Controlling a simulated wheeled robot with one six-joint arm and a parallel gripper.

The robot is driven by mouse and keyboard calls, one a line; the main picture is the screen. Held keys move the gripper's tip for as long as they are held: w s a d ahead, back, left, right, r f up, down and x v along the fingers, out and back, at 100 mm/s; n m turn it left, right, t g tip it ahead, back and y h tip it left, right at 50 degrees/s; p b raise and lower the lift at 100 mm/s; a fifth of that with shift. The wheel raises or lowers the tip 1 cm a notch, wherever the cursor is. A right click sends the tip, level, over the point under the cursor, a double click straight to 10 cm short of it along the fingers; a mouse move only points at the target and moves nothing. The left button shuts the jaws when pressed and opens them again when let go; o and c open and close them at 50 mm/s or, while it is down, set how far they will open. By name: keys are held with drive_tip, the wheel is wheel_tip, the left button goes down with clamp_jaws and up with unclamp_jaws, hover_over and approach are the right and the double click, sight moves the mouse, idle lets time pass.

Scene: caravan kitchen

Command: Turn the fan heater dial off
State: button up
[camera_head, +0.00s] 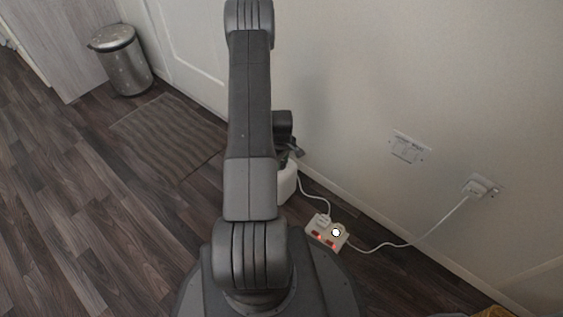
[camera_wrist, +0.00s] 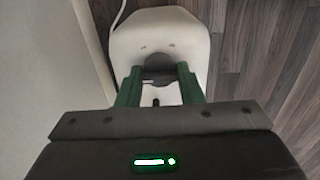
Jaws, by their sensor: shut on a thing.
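The white fan heater (camera_wrist: 130,42) stands on the floor, seen from above in the wrist view. Its dark grey dial (camera_wrist: 160,60) lies between my gripper's green fingertips (camera_wrist: 158,72). My gripper is shut on the dial, one finger on either side. The dial's pointer or markings cannot be made out. In the camera_head view the heater (camera_head: 287,183) is a small white shape beside the wall, largely hidden behind my arm. My gripper (camera_head: 292,152) shows there only as a dark part just above the heater, and its fingers cannot be made out.
A power strip (camera_head: 318,240) with red lights lies on the floor close to my base, with cords to the heater and a wall socket (camera_head: 490,184). Another socket plate (camera_head: 409,147) is on the wall. A metal bin (camera_head: 122,62) and a striped mat (camera_head: 165,135) are at left.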

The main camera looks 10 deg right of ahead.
idle(0.5)
drive_tip(key=o, duration=1)
wheel_tip(320, 180, up, 14)
drive_tip(key=p, duration=0.4)
drive_tip(key=shift+p, duration=0.3)
drive_tip(key=shift+f, duration=0.15)
wheel_tip(320, 180, down, 14)
drive_tip(key=b, duration=0.4)
drive_tip(key=shift+b, duration=0.35)
drive_tip(key=shift+r, duration=0.25)
